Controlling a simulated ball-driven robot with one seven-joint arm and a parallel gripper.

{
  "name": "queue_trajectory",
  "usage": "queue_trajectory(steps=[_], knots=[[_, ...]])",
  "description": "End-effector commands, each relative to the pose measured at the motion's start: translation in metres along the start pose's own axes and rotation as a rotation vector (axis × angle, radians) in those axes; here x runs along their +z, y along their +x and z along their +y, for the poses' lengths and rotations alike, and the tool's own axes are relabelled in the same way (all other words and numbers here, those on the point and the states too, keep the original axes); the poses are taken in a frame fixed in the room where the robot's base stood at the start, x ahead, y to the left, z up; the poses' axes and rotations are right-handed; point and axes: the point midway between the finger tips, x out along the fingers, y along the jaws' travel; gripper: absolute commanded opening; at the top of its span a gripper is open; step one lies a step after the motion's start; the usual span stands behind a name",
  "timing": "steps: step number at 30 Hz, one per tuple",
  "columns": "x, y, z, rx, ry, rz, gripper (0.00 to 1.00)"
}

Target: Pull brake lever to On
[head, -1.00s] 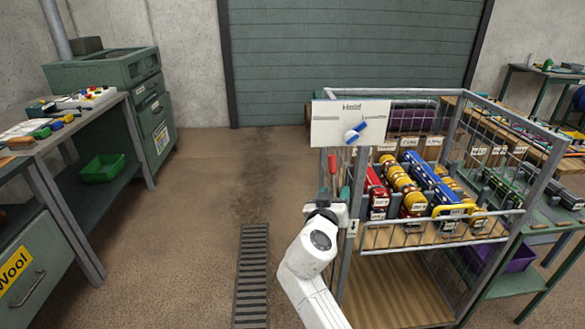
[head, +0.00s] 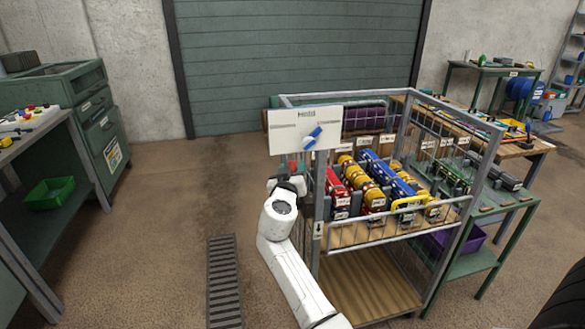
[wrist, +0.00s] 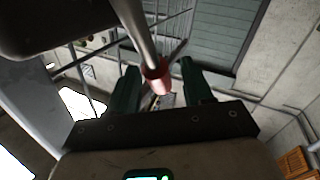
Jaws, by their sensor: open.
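A lever with a metal rod and a red end (wrist: 157,80), which I take to be the brake lever, shows in the wrist view. Its rod comes down from the top, and its red end appears between my two dark green fingers. In the head view only a bit of red (head: 291,162) shows above my gripper (head: 289,179), at the left side of the wire cart (head: 343,238). In the wrist view my gripper (wrist: 161,82) is open, with a gap around the red end; contact cannot be told. The lever's lower part is hidden in the head view.
A white board (head: 284,130) with a blue pointer (head: 314,136) stands on the cart's near left corner, its text unreadable. Yellow, red and blue rolls (head: 365,180) fill the cart's upper shelf. A floor grate (head: 224,280) and open floor lie to the left.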

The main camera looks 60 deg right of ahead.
Motion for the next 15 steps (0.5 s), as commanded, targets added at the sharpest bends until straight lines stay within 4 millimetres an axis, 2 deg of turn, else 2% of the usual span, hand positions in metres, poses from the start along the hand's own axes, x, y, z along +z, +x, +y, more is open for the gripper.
queue_trajectory(steps=[4,11,15], knots=[[0.0002,0.0068,-0.0003,-0.001,-0.001,0.000,0.51],[0.0002,0.0074,-0.0003,-0.001,-0.001,0.000,0.51],[0.0002,0.0072,-0.0003,-0.001,0.000,0.000,0.40]])
